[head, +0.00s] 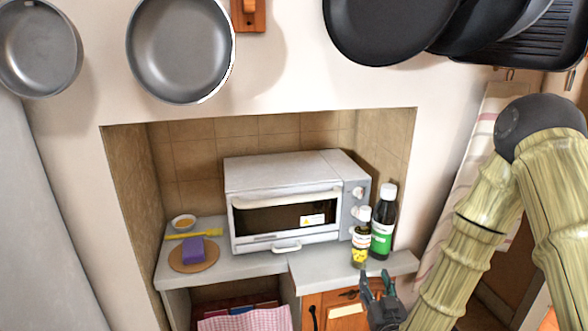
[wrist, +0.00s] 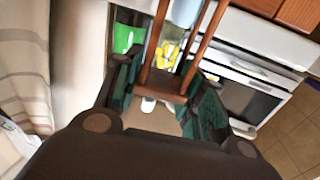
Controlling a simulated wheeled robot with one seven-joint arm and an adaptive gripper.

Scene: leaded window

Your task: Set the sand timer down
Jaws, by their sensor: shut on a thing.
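The sand timer (wrist: 163,82) shows in the wrist view as a brown wooden frame with slim posts and pale bluish glass between them. My gripper (wrist: 160,74) is shut on it, with a dark green finger on each side of the wooden end. The timer's far end runs out of the top of that view. In the head view my gripper (head: 377,284) is at the bottom, in front of the right part of the grey counter (head: 330,268).
A dark bottle with a green label (head: 383,228) and a small yellow-labelled bottle (head: 361,242) stand just behind my gripper. A toaster oven (head: 290,200) fills the counter's middle. A purple sponge (head: 193,249) lies on a round board at left. The counter's front strip is clear.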

